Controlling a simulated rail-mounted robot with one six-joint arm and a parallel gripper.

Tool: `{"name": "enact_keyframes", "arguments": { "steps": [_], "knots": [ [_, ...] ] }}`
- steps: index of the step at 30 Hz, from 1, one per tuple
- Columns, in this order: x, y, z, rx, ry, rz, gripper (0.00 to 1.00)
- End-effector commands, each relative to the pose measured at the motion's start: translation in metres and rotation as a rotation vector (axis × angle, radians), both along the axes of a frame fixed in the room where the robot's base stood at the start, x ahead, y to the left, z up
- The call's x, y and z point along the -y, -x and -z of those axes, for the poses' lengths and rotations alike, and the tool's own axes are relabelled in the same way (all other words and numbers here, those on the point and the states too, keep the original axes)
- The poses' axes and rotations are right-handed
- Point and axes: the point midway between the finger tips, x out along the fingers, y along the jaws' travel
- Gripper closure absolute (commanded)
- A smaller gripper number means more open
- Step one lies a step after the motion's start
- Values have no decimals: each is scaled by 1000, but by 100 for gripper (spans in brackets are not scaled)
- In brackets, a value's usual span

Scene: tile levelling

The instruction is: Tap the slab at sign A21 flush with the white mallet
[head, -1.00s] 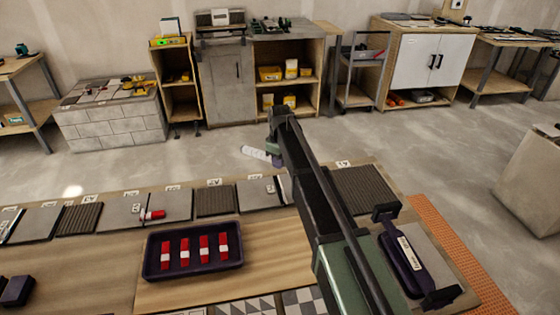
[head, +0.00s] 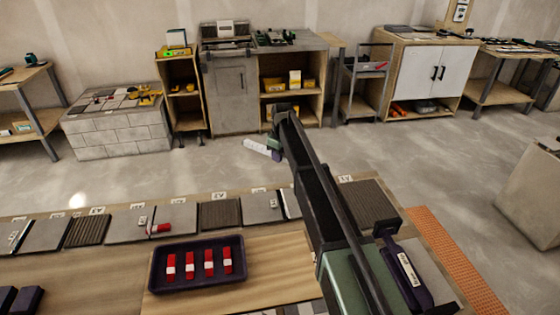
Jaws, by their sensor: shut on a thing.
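My gripper (head: 274,141) is at the far end of my arm, held above and beyond the back edge of the work surface. It is shut on the white mallet (head: 260,148), whose pale cylindrical head points to the left. The grip itself is small and partly hidden by the arm. A row of grey and dark ribbed slabs runs along the bench, with small white signs behind them. The signs are too small to read surely, so I cannot tell which slab is at A21. My arm covers part of the row.
A dark tray (head: 155,283) with several red-and-white pieces sits in front of the slabs. A red-and-white piece (head: 160,229) lies on one slab. A dark purple tool (head: 407,273) lies at right, by an orange perforated strip (head: 455,262). Open concrete floor separates the bench from the back cabinets.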

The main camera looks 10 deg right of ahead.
Motion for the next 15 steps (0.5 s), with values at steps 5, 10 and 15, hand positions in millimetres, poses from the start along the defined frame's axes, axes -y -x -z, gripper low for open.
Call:
{"name": "enact_keyframes", "arguments": {
  "steps": [5,10,15],
  "knots": [
    [0,0,27,-1,1,0,100],
    [0,0,59,-1,1,0,100],
    [0,0,82,-1,1,0,100]
  ]
}}
